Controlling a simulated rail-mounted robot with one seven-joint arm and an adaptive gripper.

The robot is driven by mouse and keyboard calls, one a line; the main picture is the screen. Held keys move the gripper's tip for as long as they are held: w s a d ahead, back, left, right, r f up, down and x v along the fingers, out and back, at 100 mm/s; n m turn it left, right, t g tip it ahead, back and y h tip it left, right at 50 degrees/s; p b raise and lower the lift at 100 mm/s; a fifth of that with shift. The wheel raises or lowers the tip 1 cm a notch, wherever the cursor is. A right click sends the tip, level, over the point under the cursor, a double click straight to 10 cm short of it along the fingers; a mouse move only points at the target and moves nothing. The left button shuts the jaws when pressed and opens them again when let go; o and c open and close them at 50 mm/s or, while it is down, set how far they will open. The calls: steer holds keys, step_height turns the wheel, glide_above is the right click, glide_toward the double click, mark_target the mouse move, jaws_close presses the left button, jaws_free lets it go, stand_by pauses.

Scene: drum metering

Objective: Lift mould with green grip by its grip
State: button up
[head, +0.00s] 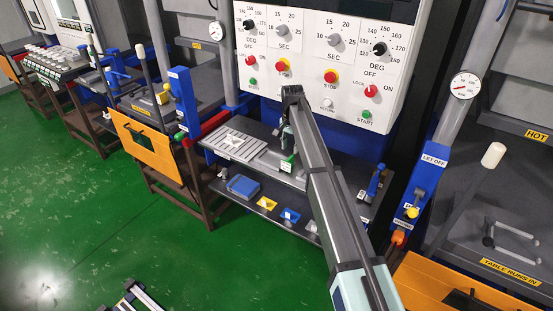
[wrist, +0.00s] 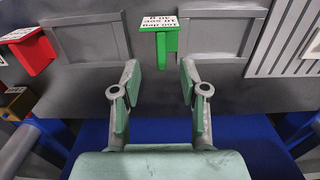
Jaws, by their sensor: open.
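The green grip (wrist: 167,42) stands up with a white label on its top. It shows in the wrist view above centre and in the head view (head: 287,166). A grey mould plate (wrist: 222,38) adjoins it on the right in the wrist view; a second grey plate (wrist: 85,41) lies on its left. My gripper (wrist: 160,82) is open and empty, its two fingers apart, with the green grip ahead of the gap between them. No contact with the grip shows. In the head view my arm hides much of the area and the fingers are hard to make out.
A red grip (wrist: 33,53) with a white label stands at the left in the wrist view. A slatted plate (head: 232,145) lies on the bench beside the mould. The white control panel (head: 318,62) rises behind. A blue box (head: 243,186) lies on the shelf below.

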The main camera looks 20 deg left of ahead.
mark_target(290, 158)
steer(key=shift+w+f+p, duration=0.2)
steer(key=shift+f+p, duration=1.3)
steer(key=shift+f, duration=2.1)
jaws_close()
